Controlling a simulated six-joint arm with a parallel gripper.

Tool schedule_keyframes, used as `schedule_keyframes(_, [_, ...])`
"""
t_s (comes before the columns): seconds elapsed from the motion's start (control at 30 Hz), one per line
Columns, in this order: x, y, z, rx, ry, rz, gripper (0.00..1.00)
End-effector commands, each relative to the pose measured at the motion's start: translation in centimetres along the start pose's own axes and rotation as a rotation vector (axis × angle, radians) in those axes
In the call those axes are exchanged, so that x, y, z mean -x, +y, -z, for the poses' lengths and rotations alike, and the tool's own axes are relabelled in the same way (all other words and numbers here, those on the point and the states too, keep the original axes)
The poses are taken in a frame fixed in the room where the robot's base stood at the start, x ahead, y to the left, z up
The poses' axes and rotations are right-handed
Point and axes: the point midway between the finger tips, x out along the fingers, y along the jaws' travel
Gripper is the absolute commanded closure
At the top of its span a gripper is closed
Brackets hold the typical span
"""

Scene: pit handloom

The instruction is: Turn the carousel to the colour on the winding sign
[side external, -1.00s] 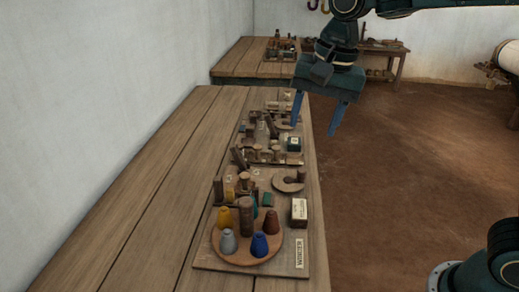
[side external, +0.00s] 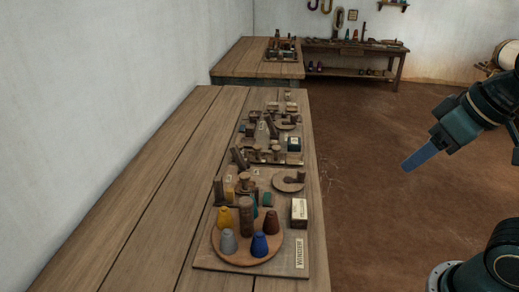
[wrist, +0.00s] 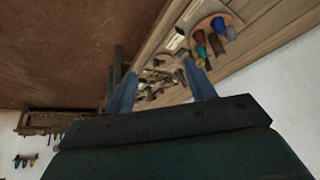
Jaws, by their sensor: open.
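The round wooden carousel (side external: 245,259) lies on the winder board at the near end of the bench. It carries yellow (side external: 225,218), grey (side external: 228,242), blue (side external: 260,245) and dark red (side external: 271,222) cones, with a teal cone partly hidden behind the central post (side external: 246,217). A white label reading WINDER (side external: 299,253) is at the board's right edge. I cannot tell which mark is the winding sign's colour. My gripper (side external: 407,166) is open and empty, right of the bench over the floor, apart from the carousel. Its two blue fingers show spread in the wrist view (wrist: 161,72).
A small labelled box (side external: 299,212) stands behind the WINDER label. Wooden posts and other fixtures crowd the board behind the carousel. The bench's left side (side external: 135,190) is bare. A second bench and a shelf table (side external: 352,58) stand at the back.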

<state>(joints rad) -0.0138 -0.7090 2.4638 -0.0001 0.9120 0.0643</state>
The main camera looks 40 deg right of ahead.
Motion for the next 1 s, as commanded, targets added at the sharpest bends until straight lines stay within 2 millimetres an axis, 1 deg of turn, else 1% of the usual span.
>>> schedule_keyframes(0.1, [-0.1, 0.3, -0.8, 0.039, 0.015, -0.005, 0.45])
schedule_keyframes(0.23, [-0.1, 0.3, -1.1, 0.053, 0.017, -0.006, 0.45])
schedule_keyframes(0.37, [-0.1, 0.3, -1.0, 0.055, 0.016, -0.006, 0.45])
schedule_keyframes(0.53, [0.0, 0.1, -0.2, 0.065, 0.003, -0.001, 0.45])
schedule_keyframes(0.67, [0.1, -0.4, 1.3, 0.085, -0.021, 0.007, 0.45])
schedule_keyframes(0.77, [0.1, -1.0, 2.9, 0.108, -0.047, 0.015, 0.45])
schedule_keyframes(1.0, [-0.6, -3.0, 7.5, 0.173, -0.122, 0.037, 0.45])
